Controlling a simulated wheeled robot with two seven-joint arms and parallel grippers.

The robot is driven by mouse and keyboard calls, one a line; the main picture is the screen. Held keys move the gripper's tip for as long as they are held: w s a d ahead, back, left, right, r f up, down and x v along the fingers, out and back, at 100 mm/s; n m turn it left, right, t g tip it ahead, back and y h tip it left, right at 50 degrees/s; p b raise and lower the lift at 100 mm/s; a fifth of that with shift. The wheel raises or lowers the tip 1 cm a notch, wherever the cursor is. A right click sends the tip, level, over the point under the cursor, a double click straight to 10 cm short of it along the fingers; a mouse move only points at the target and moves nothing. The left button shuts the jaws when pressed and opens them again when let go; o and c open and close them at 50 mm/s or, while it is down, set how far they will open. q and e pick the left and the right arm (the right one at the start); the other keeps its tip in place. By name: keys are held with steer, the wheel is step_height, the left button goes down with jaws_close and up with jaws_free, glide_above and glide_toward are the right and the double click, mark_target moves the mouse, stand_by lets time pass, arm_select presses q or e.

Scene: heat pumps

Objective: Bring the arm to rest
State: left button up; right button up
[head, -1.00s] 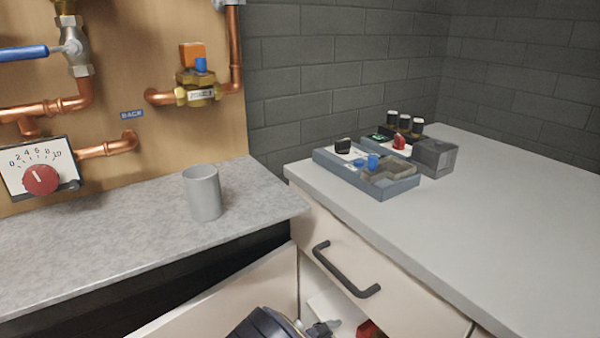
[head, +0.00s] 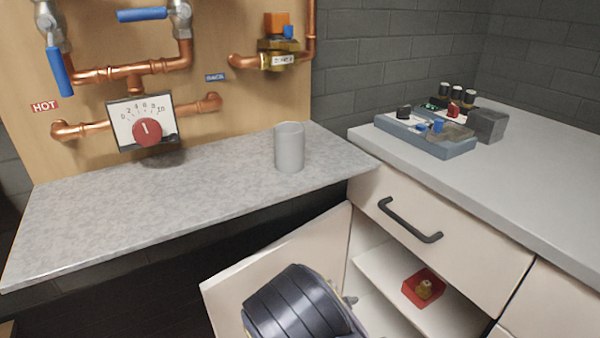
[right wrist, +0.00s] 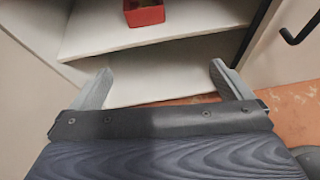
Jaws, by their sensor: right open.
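My right gripper (right wrist: 160,70) is open and empty in the right wrist view, with its two fingers apart. It points at the open cabinet, at a white shelf (right wrist: 160,85) below a higher one. In the head view my dark arm (head: 300,305) is at the bottom, in front of the open cabinet door (head: 250,272); its gripper is mostly hidden there. A red box (head: 424,288) with a brass part in it sits on the cabinet shelf, ahead of the gripper, and it also shows in the right wrist view (right wrist: 146,15). My left gripper is not in view.
A grey cup (head: 289,148) stands on the stone-look counter (head: 120,205). A grey-blue tray (head: 455,150) with small parts lies on the white worktop (head: 555,190). A drawer handle (head: 410,222) sticks out above the open cabinet. Copper pipes and a dial (head: 146,131) are on the wall board.

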steer(key=s+d+r+m+y, duration=0.3)
steer(key=s+r+m+y, duration=0.55)
steer(key=s+m, duration=0.3)
steer(key=s+d+r+m+y, duration=0.3)
steer(key=s+r+m+y, duration=0.4)
steer(key=s+r+m, duration=0.5)
step_height(320, 180, up, 30)
steer(key=p, duration=3.2)
steer(key=shift+w+a+m, duration=0.25)
steer(key=shift+a+m, duration=0.05)
steer(key=shift+m, duration=0.15)
steer(key=shift+h, duration=0.25)
steer(key=shift+c, duration=0.5)
